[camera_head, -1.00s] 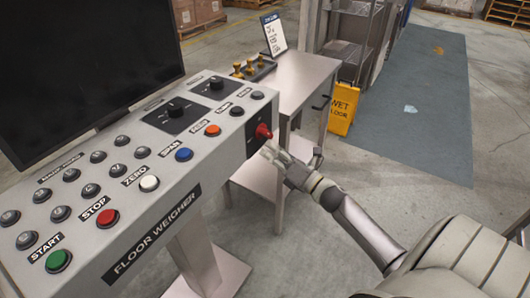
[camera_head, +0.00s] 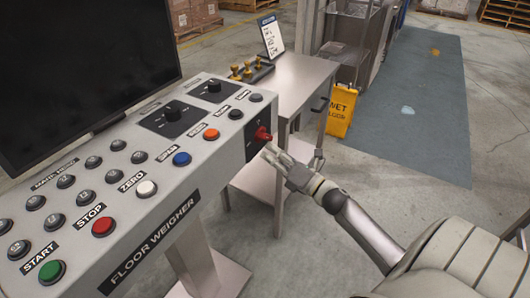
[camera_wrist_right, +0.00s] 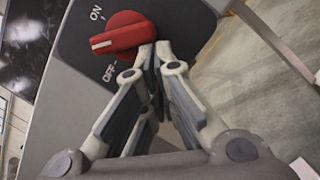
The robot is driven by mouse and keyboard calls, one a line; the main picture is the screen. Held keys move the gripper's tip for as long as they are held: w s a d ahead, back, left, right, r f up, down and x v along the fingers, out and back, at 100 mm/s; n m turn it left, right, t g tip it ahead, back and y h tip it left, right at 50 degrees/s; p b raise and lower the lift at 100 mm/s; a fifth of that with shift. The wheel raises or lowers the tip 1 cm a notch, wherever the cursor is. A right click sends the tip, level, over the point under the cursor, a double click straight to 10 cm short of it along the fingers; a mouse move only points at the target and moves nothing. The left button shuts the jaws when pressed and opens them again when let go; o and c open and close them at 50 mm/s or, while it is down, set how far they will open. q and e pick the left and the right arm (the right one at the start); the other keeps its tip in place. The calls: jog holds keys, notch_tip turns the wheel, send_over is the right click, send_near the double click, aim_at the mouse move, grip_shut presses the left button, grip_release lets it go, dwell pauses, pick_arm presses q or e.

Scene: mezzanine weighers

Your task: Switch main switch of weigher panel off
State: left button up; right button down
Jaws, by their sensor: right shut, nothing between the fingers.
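The weigher panel (camera_head: 150,222) is a grey console labelled FLOOR WEIGHER. Its red main switch (camera_head: 262,134) sits on a dark plate on the panel's right end face. In the right wrist view the red knob (camera_wrist_right: 122,36) shows close up, with ON and OFF marks beside it. The white line on the knob points to the left, between the two marks as far as I can see. My right gripper (camera_head: 270,150) is shut and empty. Its fingertips (camera_wrist_right: 154,54) are at the knob's lower right edge, seemingly touching it. My left gripper is not in view.
A steel table (camera_head: 300,75) with a small weight set (camera_head: 250,70) and a sign stands behind the panel. A yellow wet floor sign (camera_head: 340,110) stands beside it. Buttons, including a red STOP button (camera_head: 103,226), cover the panel top.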

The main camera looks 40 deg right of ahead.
jog(key=shift+s+d, duration=0.1)
dwell(0.8)
jog(key=v, duration=1.2)
jog(key=shift+f, duration=0.1)
